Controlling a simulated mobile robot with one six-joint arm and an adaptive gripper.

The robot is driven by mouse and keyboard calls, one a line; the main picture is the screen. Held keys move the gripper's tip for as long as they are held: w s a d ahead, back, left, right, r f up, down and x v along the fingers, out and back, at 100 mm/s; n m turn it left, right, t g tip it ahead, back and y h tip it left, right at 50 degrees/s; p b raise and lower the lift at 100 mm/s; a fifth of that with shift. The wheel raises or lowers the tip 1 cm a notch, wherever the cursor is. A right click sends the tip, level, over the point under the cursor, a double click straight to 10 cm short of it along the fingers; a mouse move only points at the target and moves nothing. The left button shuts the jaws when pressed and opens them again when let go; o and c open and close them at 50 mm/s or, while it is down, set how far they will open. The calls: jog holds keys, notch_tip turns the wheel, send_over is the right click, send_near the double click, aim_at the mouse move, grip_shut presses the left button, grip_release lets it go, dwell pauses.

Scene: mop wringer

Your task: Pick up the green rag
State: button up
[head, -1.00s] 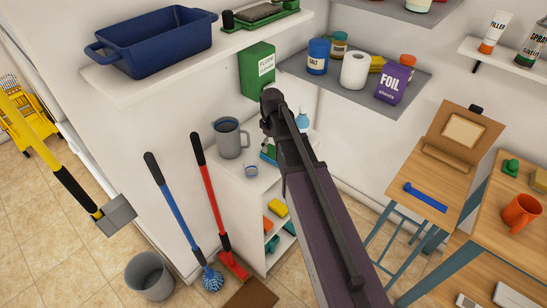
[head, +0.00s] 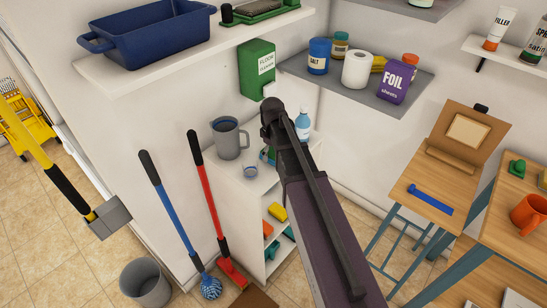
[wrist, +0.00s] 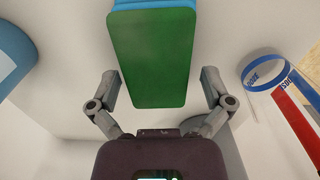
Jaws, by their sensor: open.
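The green rag (wrist: 152,55) fills the upper middle of the wrist view as a flat green rectangle, with a light blue layer showing at its far edge. My gripper (wrist: 160,76) is open, with one finger on each side of the rag and gaps between the fingers and its edges. I cannot tell how far below the fingertips it lies. In the head view a small green and blue patch, likely the same rag (head: 268,155), shows on the white cabinet top, mostly hidden by my arm.
The green floor cleaner box (head: 256,68) is on the wall above.

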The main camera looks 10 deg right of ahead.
aim_at(272, 151)
jog(key=c, duration=0.8)
jog(key=shift+r, duration=0.2)
notch_tip(272, 151, up, 10)
jog(key=p, duration=1)
jog(key=shift+f, duration=0.2)
jog(key=o, duration=0.3)
jog(key=c, duration=0.5)
